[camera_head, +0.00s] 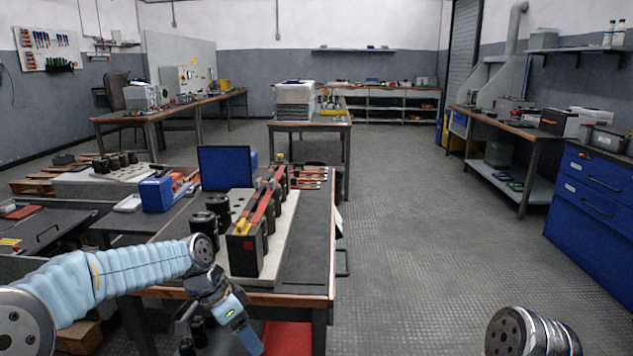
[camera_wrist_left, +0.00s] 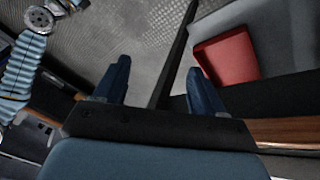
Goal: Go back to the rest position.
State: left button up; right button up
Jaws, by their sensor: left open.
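My left arm comes in from the left in the head view, in a pale blue sleeve. My left gripper (camera_head: 222,345) hangs low at the near edge of the workbench (camera_head: 318,268), pointing down. In the left wrist view its two blue fingers (camera_wrist_left: 158,85) stand apart with nothing between them. Part of my right arm (camera_head: 530,333) shows at the bottom right of the head view, but its gripper is out of the picture.
On the bench stand a dark capacitor bank (camera_head: 246,240) with red strips, black cylinders (camera_head: 205,226) and a blue box (camera_head: 156,194). A red bin (camera_head: 288,338) lies below the near edge; it also shows in the left wrist view (camera_wrist_left: 227,68). Open floor (camera_head: 425,240) lies to the right.

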pick_arm(q)
notch_tip(320, 180, down, 16)
jog(key=s+d+n, duration=0.2)
jog(key=s+n, duration=0.1)
jog(key=n, duration=0.1)
jog(key=s+d+f+n, duration=0.1)
jog(key=s+f+n, duration=0.7)
jog(key=s+f, duration=0.9)
jog(key=shift+s+d+f+t+y, duration=0.3)
jog(key=shift+s+d+f, duration=0.1)
jog(key=shift+s, duration=0.4)
jog(key=shift+a, duration=0.1)
